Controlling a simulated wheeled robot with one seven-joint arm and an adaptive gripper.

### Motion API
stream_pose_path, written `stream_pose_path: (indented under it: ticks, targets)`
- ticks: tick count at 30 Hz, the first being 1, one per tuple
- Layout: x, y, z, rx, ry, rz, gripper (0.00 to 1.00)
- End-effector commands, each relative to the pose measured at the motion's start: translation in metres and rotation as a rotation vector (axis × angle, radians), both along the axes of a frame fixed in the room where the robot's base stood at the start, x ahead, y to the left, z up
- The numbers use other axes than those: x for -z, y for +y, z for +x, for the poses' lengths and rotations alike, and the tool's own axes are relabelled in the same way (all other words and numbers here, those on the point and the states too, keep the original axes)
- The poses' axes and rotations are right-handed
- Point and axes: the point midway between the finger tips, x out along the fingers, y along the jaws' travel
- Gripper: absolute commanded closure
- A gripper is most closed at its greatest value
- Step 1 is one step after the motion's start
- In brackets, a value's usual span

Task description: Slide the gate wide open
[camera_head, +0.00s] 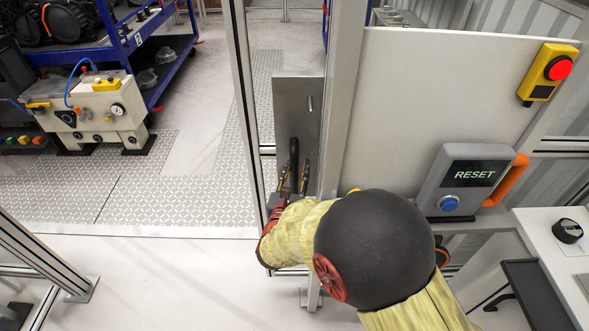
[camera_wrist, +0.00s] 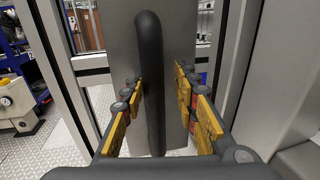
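The gate (camera_head: 242,90) is a metal-framed leaf with a grey plate (camera_head: 297,100). A black upright bar handle (camera_head: 294,152) is mounted on this plate. In the wrist view the handle (camera_wrist: 151,80) rises between the two yellow-padded fingers of my gripper (camera_wrist: 160,88). The fingers are apart, one on each side, with a visible gap to the handle. In the head view my gripper (camera_head: 293,178) is at the handle, partly hidden by my own arm. Left of the gate's edge there is an open gap with floor showing through.
A fixed post (camera_head: 345,100) and white panel (camera_head: 430,100) stand right of the gate. They carry a RESET box (camera_head: 465,180) and a red button (camera_head: 558,68). A frame post (camera_head: 45,255) stands at lower left. Beyond are a machine (camera_head: 95,112) and blue shelving (camera_head: 125,45).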

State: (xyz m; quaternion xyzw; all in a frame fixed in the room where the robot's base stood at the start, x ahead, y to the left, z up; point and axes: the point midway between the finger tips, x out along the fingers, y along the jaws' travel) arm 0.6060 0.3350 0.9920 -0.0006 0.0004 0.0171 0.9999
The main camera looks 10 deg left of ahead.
Motion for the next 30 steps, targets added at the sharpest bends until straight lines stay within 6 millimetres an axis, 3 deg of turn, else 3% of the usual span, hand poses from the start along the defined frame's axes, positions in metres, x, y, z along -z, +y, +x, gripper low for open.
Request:
stream_pose_path:
  ticks: [3,14,19,30]
  targets:
    - [0.000,0.000,0.000,-0.001,0.000,0.000,0.64]
    - [0.000,0.002,-0.004,-0.005,0.000,0.000,0.64]
    - [-0.001,0.002,-0.026,-0.007,0.000,0.000,0.64]
    - [0.000,-0.001,-0.098,-0.007,0.000,0.000,0.64]
